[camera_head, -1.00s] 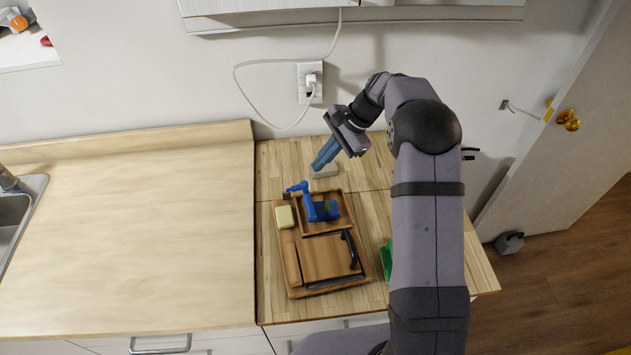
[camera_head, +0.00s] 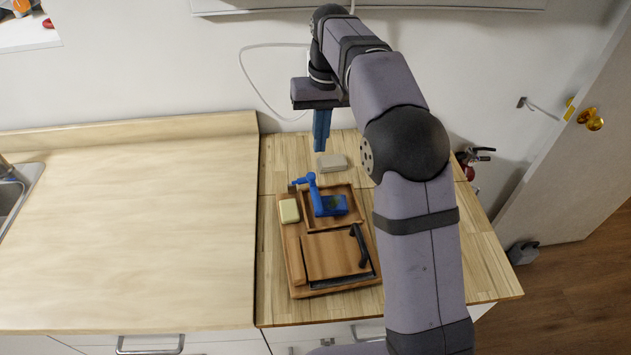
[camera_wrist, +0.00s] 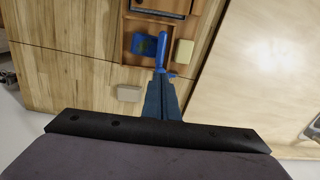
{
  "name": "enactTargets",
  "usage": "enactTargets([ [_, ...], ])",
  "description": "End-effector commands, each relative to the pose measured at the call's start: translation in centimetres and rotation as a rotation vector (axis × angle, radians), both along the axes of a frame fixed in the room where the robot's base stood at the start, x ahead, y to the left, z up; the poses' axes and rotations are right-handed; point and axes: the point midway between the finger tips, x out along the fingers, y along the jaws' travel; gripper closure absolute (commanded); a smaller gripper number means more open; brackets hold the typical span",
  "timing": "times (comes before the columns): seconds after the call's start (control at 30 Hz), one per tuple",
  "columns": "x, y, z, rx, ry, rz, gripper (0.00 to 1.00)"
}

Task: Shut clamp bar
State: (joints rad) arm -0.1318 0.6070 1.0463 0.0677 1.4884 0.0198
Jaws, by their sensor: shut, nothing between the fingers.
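The blue clamp (camera_head: 329,204) sits in the upper compartment of the wooden tray (camera_head: 290,258). Its blue bar (camera_head: 310,180) stands up at the compartment's back left in the head view. In the wrist view the clamp's base (camera_wrist: 145,45) is dark blue, and the bar (camera_wrist: 161,50) points toward my gripper. My gripper (camera_head: 321,148) has blue fingers, shut and empty, pointing down above the back of the counter, behind the clamp. In the wrist view the fingertips (camera_wrist: 161,76) overlap the bar's end; I cannot tell whether they touch.
A cream block (camera_head: 289,211) lies left of the clamp on the tray. A grey-beige block (camera_head: 332,162) lies behind the tray. The tray's front holds a wooden lid (camera_head: 330,256) with a black handle (camera_head: 360,246). The left counter (camera_head: 130,240) is clear.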

Motion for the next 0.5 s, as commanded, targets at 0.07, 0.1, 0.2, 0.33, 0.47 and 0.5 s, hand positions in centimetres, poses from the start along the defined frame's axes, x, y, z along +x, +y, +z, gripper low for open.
enactTargets([
  [0.07, 0.0, 0.0, -0.1, 0.001, 0.000, 0.001, 1.00],
  [0.1, 0.0, 0.0, -0.2, 0.001, 0.001, 0.000, 1.00],
  [0.2, 0.0, 0.1, -0.6, 0.001, 0.001, -0.001, 1.00],
  [0.33, 0.0, 0.1, -1.7, 0.002, 0.002, -0.002, 1.00],
  [0.47, -0.1, 0.3, -3.4, 0.002, 0.004, -0.002, 1.00],
  [0.5, -0.1, 0.3, -4.1, 0.002, 0.004, -0.002, 1.00],
])
